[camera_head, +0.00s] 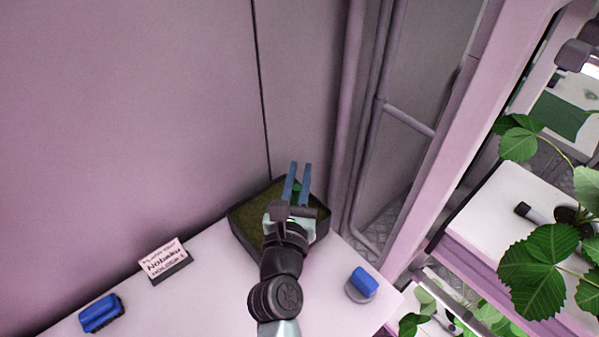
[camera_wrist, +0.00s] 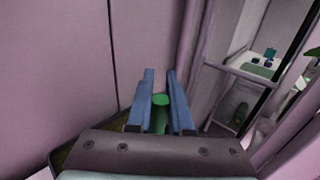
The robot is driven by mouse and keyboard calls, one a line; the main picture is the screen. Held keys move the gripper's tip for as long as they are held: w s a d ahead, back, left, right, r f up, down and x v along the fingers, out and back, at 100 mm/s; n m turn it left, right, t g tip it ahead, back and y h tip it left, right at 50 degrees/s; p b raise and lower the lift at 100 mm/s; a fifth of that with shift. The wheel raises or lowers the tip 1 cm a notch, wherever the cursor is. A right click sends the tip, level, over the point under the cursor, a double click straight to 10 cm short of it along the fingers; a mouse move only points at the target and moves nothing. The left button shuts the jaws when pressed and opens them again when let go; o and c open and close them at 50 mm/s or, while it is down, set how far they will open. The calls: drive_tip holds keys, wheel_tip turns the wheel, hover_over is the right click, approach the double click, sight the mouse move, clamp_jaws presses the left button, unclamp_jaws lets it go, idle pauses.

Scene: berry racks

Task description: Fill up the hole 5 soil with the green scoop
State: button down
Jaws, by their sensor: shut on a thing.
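My gripper (camera_head: 299,168) reaches over the dark soil box (camera_head: 241,241) on the white table, with its two blue fingers pointing to the back wall. It is shut on the green scoop (camera_head: 297,187). In the wrist view the green scoop (camera_wrist: 160,112) shows between the blue fingers (camera_wrist: 159,76). Most of the scoop is hidden by the fingers and the gripper body, so I cannot tell whether it holds soil. Brown-green soil (camera_head: 262,208) shows in the box. I cannot make out a hole numbered 5 in either view.
A small sign (camera_head: 163,259) and a blue brush-like object (camera_head: 101,313) stand left on the table. Another blue object (camera_head: 363,283) lies right of my arm. A wall is close behind the box. White rack channels (camera_head: 508,203) with leafy plants (camera_head: 540,270) are at the right.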

wheel_tip(320, 180, up, 7)
drive_tip(key=p, duration=0.7)
drive_tip(key=shift+r, duration=0.15)
idle(0.4)
